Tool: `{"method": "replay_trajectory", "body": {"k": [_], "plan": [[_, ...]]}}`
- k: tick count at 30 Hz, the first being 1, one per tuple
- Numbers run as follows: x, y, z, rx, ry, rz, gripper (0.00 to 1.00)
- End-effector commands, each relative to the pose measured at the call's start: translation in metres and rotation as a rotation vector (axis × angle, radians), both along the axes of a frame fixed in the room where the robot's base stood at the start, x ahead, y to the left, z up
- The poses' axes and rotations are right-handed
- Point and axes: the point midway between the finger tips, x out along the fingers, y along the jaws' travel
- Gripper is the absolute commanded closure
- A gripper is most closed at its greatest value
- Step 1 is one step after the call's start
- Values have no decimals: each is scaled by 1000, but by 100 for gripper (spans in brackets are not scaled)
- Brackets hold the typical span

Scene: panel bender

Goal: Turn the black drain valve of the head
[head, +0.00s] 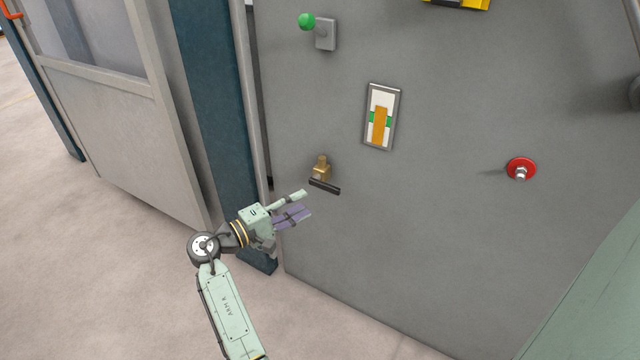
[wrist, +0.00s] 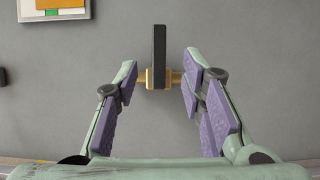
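The black drain valve handle (head: 324,187) is a short bar on a brass valve body (head: 321,168), low on the grey panel. In the head view the bar lies nearly level, tilted slightly down to the right. In the wrist view the handle (wrist: 159,57) stands upright in the picture, with brass (wrist: 148,79) showing on both sides behind it. My gripper (head: 308,204) is open just below and left of the handle in the head view. In the wrist view its purple-padded fingers (wrist: 160,84) are spread on either side of the valve, with gaps to the handle. No contact shows.
A dark blue post (head: 215,90) stands left of the panel. The panel below the valve is clear.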

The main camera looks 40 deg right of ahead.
Motion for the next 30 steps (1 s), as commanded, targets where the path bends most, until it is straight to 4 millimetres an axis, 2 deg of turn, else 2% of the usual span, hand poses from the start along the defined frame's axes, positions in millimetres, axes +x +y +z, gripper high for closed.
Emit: {"method": "replay_trajectory", "body": {"k": [15, 21, 30], "plan": [[1, -87, 2, 0, -4, 3, 63], [2, -101, 2, 1, -5, 6, 63], [2, -102, 1, 1, -6, 7, 65]]}}
